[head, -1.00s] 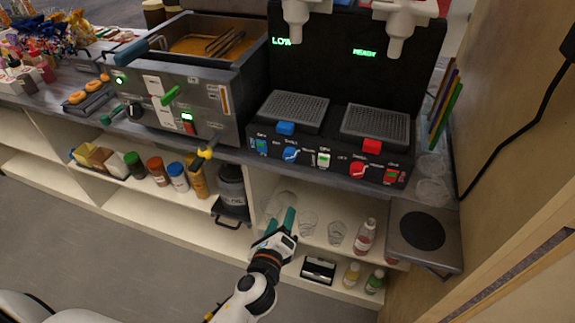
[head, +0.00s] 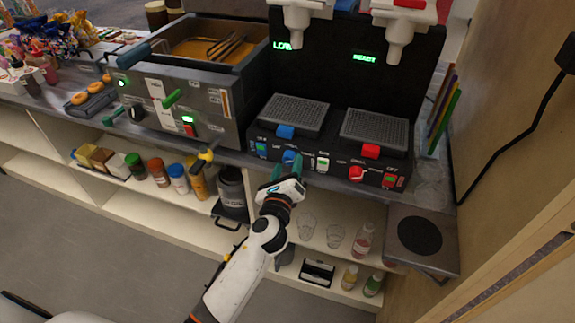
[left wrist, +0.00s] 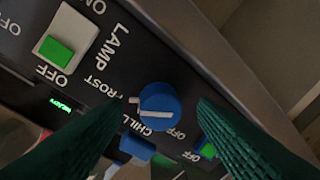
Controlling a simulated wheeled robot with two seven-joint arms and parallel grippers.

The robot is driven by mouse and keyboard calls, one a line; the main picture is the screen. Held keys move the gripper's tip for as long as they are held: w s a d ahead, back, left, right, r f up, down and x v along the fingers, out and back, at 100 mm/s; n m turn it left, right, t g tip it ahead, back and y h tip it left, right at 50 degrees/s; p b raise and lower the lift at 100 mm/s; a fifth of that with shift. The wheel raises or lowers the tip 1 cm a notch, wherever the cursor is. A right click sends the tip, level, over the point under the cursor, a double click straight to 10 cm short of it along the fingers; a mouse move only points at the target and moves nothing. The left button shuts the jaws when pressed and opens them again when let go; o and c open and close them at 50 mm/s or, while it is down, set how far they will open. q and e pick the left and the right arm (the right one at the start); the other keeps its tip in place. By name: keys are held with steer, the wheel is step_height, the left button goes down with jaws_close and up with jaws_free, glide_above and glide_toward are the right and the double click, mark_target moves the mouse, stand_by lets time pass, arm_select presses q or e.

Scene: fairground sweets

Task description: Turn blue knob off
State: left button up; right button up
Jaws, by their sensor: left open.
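The blue knob (head: 289,155) sits on the black front panel of the drinks machine, partly hidden by my left gripper in the head view. In the left wrist view, the blue knob (left wrist: 158,105) shows a white pointer line whose marked end points left, toward the FROST and CHILL lettering. The OFF label is at its lower right. My left gripper (head: 287,165) is open, with green fingers just in front of the panel. In the left wrist view its fingertips (left wrist: 160,108) appear on either side of the knob; contact cannot be told. My right gripper is not in view.
A white switch with a green rocker (left wrist: 56,48) and a small blue-green switch (left wrist: 208,148) flank the knob. A blue lever (head: 285,131) is above it. A red knob (head: 356,173) is to the right. The fryer (head: 180,95) stands left; shelves with bottles lie below.

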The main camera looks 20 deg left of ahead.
arm_select(q)
steer(key=shift+w, duration=0.25)
steer(key=c, duration=1)
